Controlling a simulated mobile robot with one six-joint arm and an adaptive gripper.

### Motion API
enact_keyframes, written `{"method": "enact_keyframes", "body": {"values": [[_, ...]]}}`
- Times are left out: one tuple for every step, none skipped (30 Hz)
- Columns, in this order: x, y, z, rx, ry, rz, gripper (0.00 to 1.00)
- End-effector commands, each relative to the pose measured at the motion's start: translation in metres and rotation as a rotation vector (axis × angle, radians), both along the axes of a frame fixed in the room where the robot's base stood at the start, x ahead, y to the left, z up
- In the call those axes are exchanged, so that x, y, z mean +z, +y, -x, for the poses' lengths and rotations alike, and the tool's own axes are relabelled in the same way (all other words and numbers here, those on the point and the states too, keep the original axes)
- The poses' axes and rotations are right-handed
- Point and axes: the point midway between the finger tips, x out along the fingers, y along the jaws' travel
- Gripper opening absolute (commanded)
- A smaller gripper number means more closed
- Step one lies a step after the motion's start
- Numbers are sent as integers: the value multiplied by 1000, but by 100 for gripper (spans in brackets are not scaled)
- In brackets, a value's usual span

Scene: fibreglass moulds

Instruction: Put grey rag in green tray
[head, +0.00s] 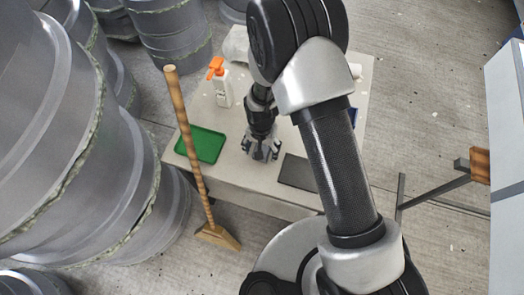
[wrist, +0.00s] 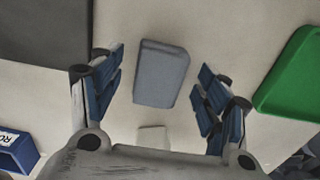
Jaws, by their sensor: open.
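The grey rag (wrist: 161,73) is a folded, block-like pad lying on the pale table in the wrist view. My gripper (wrist: 160,78) is open above it, with one blue-padded finger to each side of the rag and visible gaps. In the head view my gripper (head: 262,150) points down over the table, and I cannot clearly make out the rag beneath it. The green tray (head: 202,146) lies to the left of my gripper on the table and looks empty. In the wrist view part of the green tray (wrist: 292,80) shows at the right edge.
A dark flat plate (head: 298,172) lies right of my gripper. A white spray bottle (head: 222,88) with an orange head stands behind the tray. A blue box (wrist: 20,152) is at lower left. A broom (head: 188,130) stands upright before the table, near large grey moulds (head: 75,150).

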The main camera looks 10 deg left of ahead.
Motion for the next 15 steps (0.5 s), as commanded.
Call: {"method": "enact_keyframes", "body": {"values": [[-5, 0, -1, 0, -1, -1, 69], [-6, 0, -1, 0, -1, -1, 69], [-6, 0, -1, 0, -2, -1, 69], [-6, 0, -1, 0, -2, -1, 69], [-5, 0, -1, 0, -2, -2, 69], [-5, 0, -1, 0, -2, -1, 69], [-5, 0, -1, 0, -2, -1, 69], [-5, 0, -1, 0, -2, -1, 68], [-5, 0, -1, 0, -2, -1, 66], [-5, 0, -1, 0, -2, -1, 64], [-5, 0, -1, 0, -2, -1, 62], [-5, 0, -1, 0, -2, -1, 59], [-5, 0, -1, 0, -2, -1, 57], [-5, 0, -1, 0, -2, -1, 55], [-5, 0, -1, 0, -2, -1, 52]]}}
